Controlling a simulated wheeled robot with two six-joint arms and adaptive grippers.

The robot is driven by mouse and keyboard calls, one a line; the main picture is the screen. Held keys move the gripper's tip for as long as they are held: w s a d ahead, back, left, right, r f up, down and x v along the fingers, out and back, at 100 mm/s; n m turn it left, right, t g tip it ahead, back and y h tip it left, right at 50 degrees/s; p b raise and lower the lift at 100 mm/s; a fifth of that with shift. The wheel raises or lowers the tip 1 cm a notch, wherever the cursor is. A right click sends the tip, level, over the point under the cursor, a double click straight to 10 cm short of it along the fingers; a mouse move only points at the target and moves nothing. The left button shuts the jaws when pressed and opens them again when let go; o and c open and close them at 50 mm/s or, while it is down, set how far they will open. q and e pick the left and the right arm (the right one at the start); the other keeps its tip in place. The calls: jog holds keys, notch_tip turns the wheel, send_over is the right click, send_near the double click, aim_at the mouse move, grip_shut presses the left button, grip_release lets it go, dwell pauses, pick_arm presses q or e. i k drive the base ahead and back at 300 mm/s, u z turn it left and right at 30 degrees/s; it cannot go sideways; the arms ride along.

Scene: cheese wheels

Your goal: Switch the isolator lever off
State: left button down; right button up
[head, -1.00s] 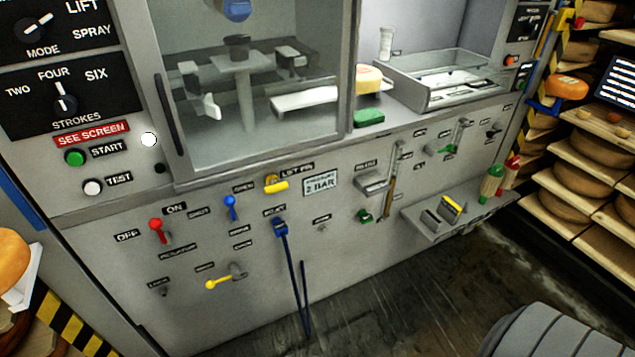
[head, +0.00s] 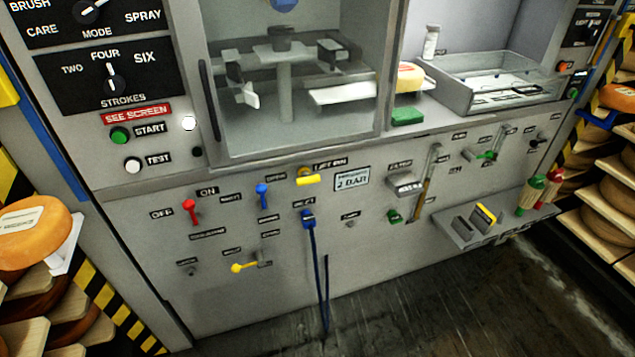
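The isolator lever (head: 190,208) is a small handle with a red knob, low on the left of the grey machine panel in the head view. An OFF label (head: 162,214) is to its left and an ON label (head: 208,191) is above and slightly right. The knob stands up and a little left from its mount, between the two labels. I cannot tell exactly which label it is set to. A blurred label plate sits just below it. Nothing touches the lever. Neither of my grippers shows in this view.
Nearby are a blue lever (head: 262,192), a yellow lever (head: 242,267), a yellow handle (head: 308,179) and a blue-handled hose (head: 308,219). Cheese racks stand left and right. A small shelf (head: 462,240) juts out at the right. Dark floor lies open in front.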

aim_at(189, 205)
jog(key=u, duration=0.55)
jog(key=k, duration=1.3)
jog(key=u, duration=0.3)
jog(key=i, duration=0.25)
jog(key=z, duration=1.1)
jog(key=i, duration=1.3)
jog(key=u, duration=0.2)
